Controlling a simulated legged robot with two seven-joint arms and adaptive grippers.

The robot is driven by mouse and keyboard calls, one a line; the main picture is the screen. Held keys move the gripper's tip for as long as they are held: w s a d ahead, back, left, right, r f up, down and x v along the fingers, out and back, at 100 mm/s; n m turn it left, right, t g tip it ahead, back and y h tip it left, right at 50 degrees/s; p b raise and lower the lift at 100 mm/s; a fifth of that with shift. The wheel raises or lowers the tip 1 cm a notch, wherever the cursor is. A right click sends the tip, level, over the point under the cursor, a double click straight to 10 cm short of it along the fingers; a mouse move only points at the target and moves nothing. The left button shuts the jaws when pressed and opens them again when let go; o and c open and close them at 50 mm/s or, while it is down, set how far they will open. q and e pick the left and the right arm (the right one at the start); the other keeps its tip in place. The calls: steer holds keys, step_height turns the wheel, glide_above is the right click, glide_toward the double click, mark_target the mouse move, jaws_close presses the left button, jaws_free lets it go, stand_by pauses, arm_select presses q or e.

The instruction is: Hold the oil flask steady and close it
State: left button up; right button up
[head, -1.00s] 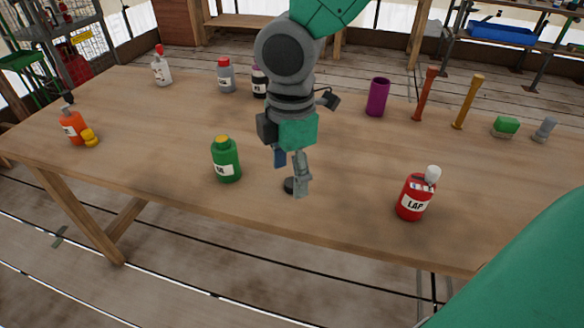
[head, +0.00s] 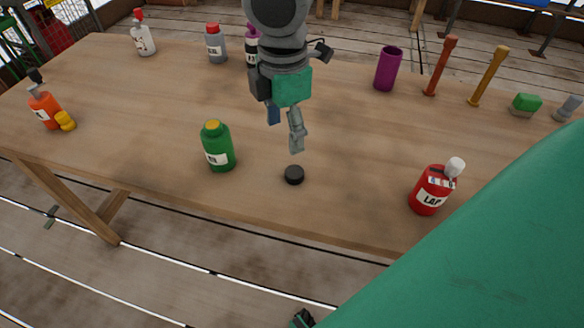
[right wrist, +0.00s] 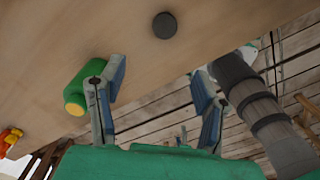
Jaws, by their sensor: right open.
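A green flask (head: 218,147) with a yellow-orange top and a white label stands upright on the wooden table (head: 150,110); the label is too small to read. A small black round cap (head: 294,175) lies on the table to the right of the flask, apart from it. My right gripper (head: 286,132) is open and empty, above the table beyond the cap. In the right wrist view, the open fingers (right wrist: 160,80) show the flask (right wrist: 92,86) beside and partly behind the left finger, and the cap (right wrist: 164,25) ahead. My left gripper cannot be made out.
A red bottle (head: 432,190) with a white top stands at the right front. An orange bottle (head: 45,110) and a small yellow item (head: 65,121) are at the left. A purple cup (head: 387,68) and upright posts stand at the back right. Table around the cap is clear.

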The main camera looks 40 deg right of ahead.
steer(key=b, duration=0.2)
glide_above(294, 172)
steer(key=f, duration=0.7)
steer(key=shift+w+a, duration=0.2)
steer(key=shift+a, duration=0.2)
steer(key=shift+a+r, duration=0.1)
steer(key=shift+a, duration=0.05)
steer(key=shift+a, duration=0.15)
steer(key=f, duration=0.1)
steer(key=d+f+b, duration=0.1)
steer(key=f, duration=0.3)
steer(key=shift+s+d+f+b, duration=0.15)
steer(key=shift+d+f+b, duration=0.05)
steer(key=shift+d+b, duration=0.15)
steer(key=shift+r, duration=0.1)
steer(key=shift+a, duration=0.1)
steer(key=c, duration=0.8)
